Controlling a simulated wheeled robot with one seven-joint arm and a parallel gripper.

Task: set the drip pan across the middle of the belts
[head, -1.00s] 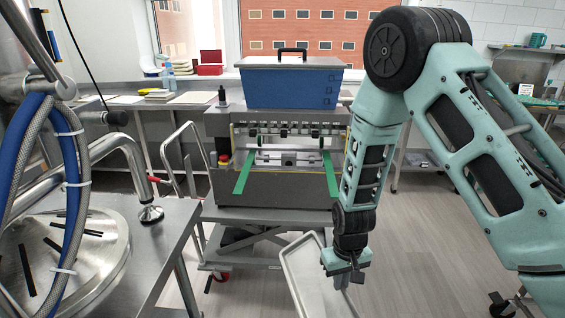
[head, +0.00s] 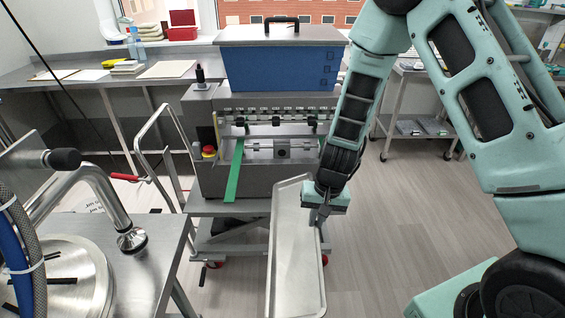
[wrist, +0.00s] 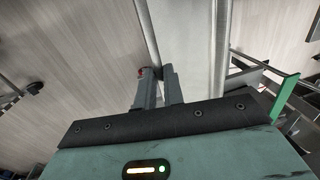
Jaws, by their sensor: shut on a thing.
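The drip pan (head: 296,262) is a long, shallow grey metal tray in the head view, in front of the depositor and pointing lengthwise toward me. My gripper (head: 319,216) is shut on its right long edge, near the far end. In the wrist view the jaws (wrist: 159,80) close on the edge of the pan (wrist: 190,40). The two green belts belong to the depositor (head: 265,165). The left belt (head: 234,175) shows in the head view; the right one is hidden behind my arm and the pan. One green belt (wrist: 283,98) shows in the wrist view.
The depositor stands on a wheeled lift cart (head: 228,236) with a raised handle at its left. A steel table (head: 160,250) with a round lid and pipe is at the near left. Open floor (head: 400,215) lies to the right.

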